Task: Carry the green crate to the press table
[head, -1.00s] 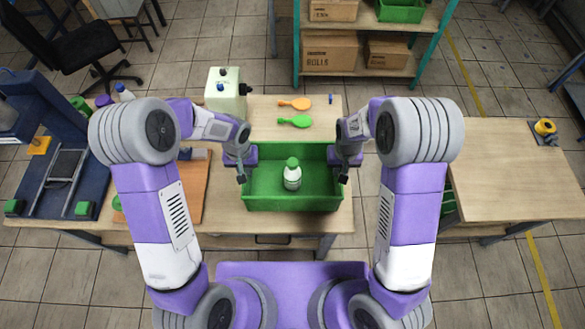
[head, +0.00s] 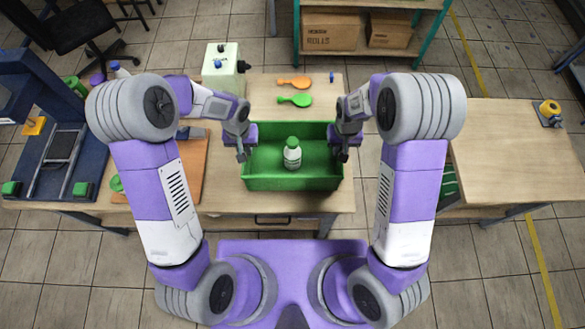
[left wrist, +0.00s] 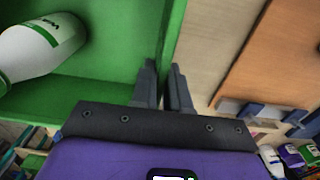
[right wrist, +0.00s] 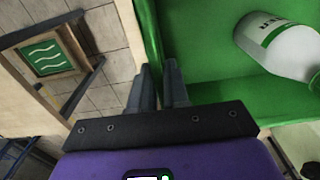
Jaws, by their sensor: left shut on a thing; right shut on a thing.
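The green crate (head: 292,184) is over the middle wooden table (head: 225,200), close to its front edge; I cannot tell whether it touches the tabletop. A white bottle with a green cap (head: 292,154) stands inside it. My left gripper (head: 243,155) is shut on the crate's left wall, which runs between the fingers in the left wrist view (left wrist: 168,85). My right gripper (head: 343,155) is shut on its right wall, also seen in the right wrist view (right wrist: 160,85). A blue press-like machine (head: 40,110) with a flat dark plate stands at the left.
Orange (head: 293,81) and green (head: 296,99) paddle shapes lie behind the crate, beside a pale green box (head: 222,72). An orange-brown board (head: 190,170) lies left of the crate. A separate table (head: 510,150) at the right is mostly bare. Shelves with cardboard boxes (head: 331,31) stand behind.

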